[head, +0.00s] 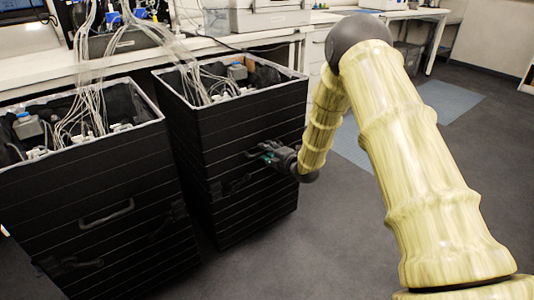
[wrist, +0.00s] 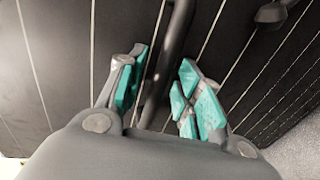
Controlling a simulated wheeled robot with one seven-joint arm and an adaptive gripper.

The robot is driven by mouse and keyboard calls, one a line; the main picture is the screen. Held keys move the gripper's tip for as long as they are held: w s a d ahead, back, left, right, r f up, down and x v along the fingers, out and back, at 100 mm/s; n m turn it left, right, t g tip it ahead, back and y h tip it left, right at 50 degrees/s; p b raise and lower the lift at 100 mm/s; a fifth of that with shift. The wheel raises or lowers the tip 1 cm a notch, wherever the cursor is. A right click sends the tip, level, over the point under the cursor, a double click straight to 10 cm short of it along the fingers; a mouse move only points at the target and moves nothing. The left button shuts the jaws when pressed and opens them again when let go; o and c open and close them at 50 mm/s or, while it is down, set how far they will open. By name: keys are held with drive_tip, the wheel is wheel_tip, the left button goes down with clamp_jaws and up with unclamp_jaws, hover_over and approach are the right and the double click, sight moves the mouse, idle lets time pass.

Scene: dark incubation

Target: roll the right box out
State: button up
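The right box (head: 225,125) is a tall black slatted box with a pale rim and an open top, standing against the bench. White tubes run up out of it. My gripper (head: 268,157) is at the handle on its front face. In the wrist view the dark handle bar (wrist: 178,30) runs between the teal-padded fingers of my gripper (wrist: 164,62). The fingers are apart, one on each side of the bar, with a gap visible on the right side. The bar's lower end is hidden by the gripper body.
A similar left box (head: 90,190) with its own handle stands close on the left. White tubes link both boxes to equipment on the white bench (head: 45,75) behind. Open grey floor (head: 330,235) lies in front and to the right. A blue-grey mat (head: 445,100) lies farther right.

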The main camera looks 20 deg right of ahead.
drive_tip(key=shift+w, duration=0.1)
drive_tip(key=shift+c, duration=0.4)
clamp_jaws()
